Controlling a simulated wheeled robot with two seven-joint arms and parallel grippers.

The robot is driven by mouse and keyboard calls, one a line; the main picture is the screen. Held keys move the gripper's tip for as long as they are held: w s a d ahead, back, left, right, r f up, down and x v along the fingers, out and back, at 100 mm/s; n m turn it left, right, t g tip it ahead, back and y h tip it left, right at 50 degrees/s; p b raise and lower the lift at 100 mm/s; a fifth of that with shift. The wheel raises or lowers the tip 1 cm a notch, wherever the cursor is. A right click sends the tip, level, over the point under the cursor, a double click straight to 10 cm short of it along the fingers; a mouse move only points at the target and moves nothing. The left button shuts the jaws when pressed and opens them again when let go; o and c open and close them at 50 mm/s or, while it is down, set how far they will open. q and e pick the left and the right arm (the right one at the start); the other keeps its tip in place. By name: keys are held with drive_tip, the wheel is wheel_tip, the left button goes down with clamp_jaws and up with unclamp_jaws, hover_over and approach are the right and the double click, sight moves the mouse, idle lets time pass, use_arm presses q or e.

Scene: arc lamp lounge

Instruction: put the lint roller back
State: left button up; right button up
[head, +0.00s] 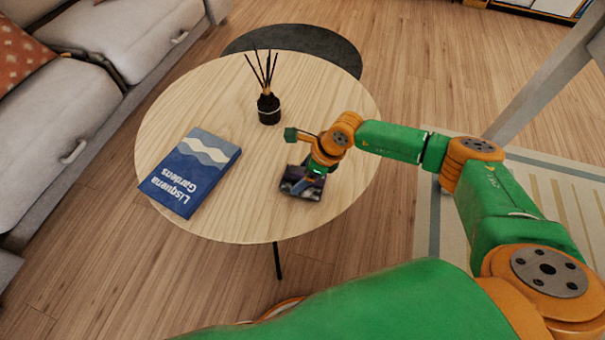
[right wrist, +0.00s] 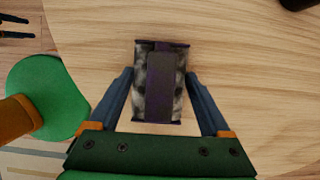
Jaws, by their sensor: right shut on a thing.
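My right gripper (head: 309,178) points down over the right front part of the round table. In the right wrist view its blue fingers (right wrist: 160,88) are shut on a small block-like thing (right wrist: 172,108), one finger at each side. The thing is mottled grey and white with dark purple ends and a purple band on top. It shows in the head view as a dark patch (head: 293,190), partly hidden by the gripper. I cannot tell whether it is the lint roller, or whether it touches the table. My left gripper is not in the head view.
The light wood table (head: 205,98) bears a blue book (head: 191,170) at left and a dark reed diffuser (head: 268,109) at back. A grey sofa (head: 75,90) stands at left. Two dark bars, possibly my left fingers, show at the wrist view's left edge. The table's middle is bare.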

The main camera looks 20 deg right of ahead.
drive_tip(key=shift+f, duration=0.2)
drive_tip(key=o, duration=1)
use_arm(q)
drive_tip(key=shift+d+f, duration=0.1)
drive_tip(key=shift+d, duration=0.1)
use_arm(e)
drive_tip(key=shift+r, duration=0.25)
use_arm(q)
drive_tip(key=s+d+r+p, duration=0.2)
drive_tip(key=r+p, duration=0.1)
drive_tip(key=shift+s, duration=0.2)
use_arm(e)
drive_tip(key=v, duration=1.2)
